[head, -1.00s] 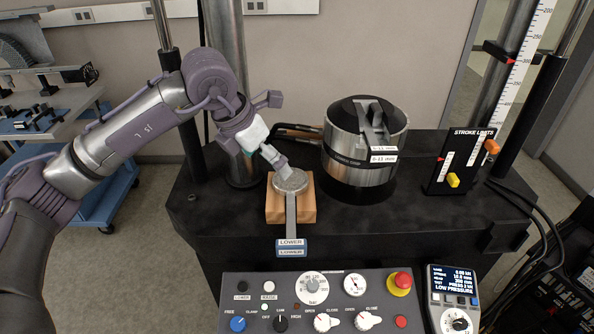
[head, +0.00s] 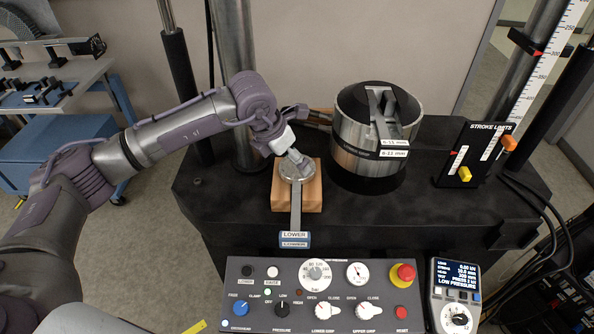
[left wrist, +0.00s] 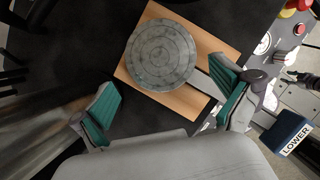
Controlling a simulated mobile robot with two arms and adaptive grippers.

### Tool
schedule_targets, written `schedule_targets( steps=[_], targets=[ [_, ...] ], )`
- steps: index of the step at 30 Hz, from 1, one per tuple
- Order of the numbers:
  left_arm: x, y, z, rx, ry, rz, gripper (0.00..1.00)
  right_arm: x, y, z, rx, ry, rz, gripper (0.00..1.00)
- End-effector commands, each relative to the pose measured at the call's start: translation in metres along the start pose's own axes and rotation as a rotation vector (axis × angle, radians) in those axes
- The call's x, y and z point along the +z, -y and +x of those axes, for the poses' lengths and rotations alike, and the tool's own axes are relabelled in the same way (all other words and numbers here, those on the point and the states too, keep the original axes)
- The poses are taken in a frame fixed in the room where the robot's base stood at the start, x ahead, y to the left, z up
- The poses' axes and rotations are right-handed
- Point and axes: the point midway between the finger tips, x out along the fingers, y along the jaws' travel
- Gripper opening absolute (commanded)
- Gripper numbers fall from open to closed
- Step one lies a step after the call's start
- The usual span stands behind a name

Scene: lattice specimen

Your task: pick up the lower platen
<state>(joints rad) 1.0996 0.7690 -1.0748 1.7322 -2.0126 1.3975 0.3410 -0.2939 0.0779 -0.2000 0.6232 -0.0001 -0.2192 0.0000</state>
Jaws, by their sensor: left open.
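The lower platen (head: 296,170) is a round grey metal disc with concentric rings. It lies on a wooden block (head: 311,196), and a flat grey handle runs toward the front to a blue tag reading LOWER (head: 295,238). My left gripper (head: 300,160) is at the disc's back edge in the head view and hides a little of it. In the left wrist view the platen (left wrist: 160,54) lies beyond the two teal-padded fingers of the gripper (left wrist: 166,107), which are wide apart with nothing between the pads.
A steel cylinder (head: 350,158) stands right of the block on the black machine bed (head: 230,205). A control panel (head: 250,312) with knobs and a red button is in front. The stroke limits plate (head: 478,150) is at right. A dark column stands behind my left arm.

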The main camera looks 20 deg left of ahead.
Motion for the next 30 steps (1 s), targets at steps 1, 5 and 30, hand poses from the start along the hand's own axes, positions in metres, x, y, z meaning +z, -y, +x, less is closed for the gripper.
schedule_targets(
  steps=[1, 5, 30],
  targets=[
    [0.000, 0.002, 0.005, -0.004, -0.007, -0.001, 1.00, -0.005, -0.001, -0.011, 0.001, -0.007, 0.000, 0.40],
    [0.000, 0.002, 0.026, -0.003, -0.005, -0.002, 1.00, -0.006, -0.001, -0.018, 0.001, -0.007, 0.000, 0.40],
    [0.003, 0.001, 0.036, -0.001, 0.007, -0.001, 0.23, 0.008, -0.001, -0.020, 0.001, 0.014, -0.001, 0.40]
  ],
)
